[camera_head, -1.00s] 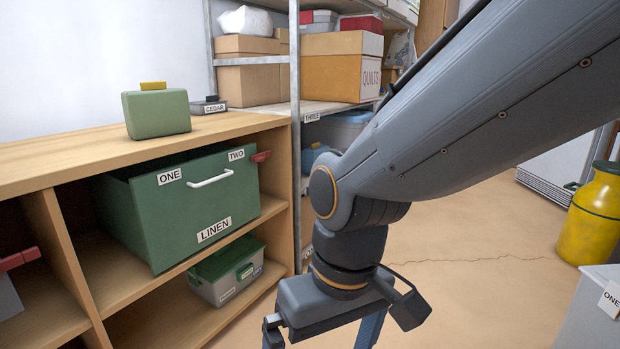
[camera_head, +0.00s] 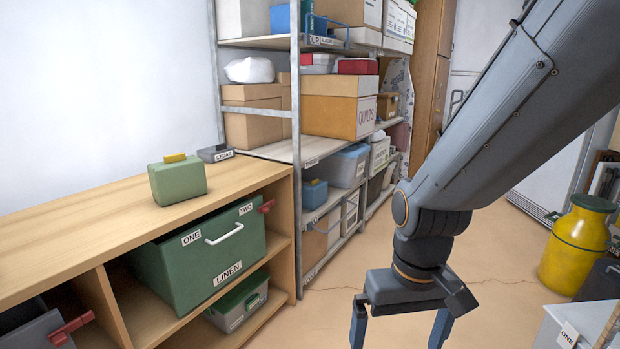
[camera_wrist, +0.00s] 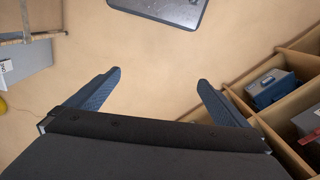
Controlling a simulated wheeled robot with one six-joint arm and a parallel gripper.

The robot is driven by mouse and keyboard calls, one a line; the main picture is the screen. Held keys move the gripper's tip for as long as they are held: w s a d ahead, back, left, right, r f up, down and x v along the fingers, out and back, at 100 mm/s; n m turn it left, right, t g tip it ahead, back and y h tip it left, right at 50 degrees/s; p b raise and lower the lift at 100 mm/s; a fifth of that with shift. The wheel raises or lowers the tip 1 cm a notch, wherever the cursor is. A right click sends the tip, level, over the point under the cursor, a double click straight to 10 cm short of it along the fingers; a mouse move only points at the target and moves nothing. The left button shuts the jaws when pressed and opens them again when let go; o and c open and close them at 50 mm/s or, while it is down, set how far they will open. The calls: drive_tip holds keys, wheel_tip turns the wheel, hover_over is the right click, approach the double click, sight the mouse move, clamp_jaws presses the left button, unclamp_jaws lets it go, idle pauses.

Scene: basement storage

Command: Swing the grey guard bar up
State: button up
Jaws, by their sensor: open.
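I cannot surely pick out the grey guard bar. A thin blue-grey bar (camera_head: 329,222) runs across the front of a lower bay of the metal rack, before a cardboard box. A similar bar shows on the upper shelf near a blue box (camera_head: 341,41). My gripper (camera_head: 399,335) is open and empty, low over the floor to the right of the rack, apart from both bars. Its two blue fingers also show spread in the wrist view (camera_wrist: 159,80), with only floor between them.
A wooden bench (camera_head: 110,222) at left holds a green LINEN bin (camera_head: 185,262) and a green case (camera_head: 178,181). The metal rack (camera_head: 296,150) stands behind. A yellow canister (camera_head: 575,245) and a white box (camera_head: 572,325) stand at right. Floor between is clear.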

drive_tip(key=s+d+r+m+p, duration=0.1)
drive_tip(key=s+d+r+p, duration=0.1)
drive_tip(key=d+r+p, duration=0.3)
drive_tip(key=r+p, duration=0.2)
drive_tip(key=shift+p, duration=0.35)
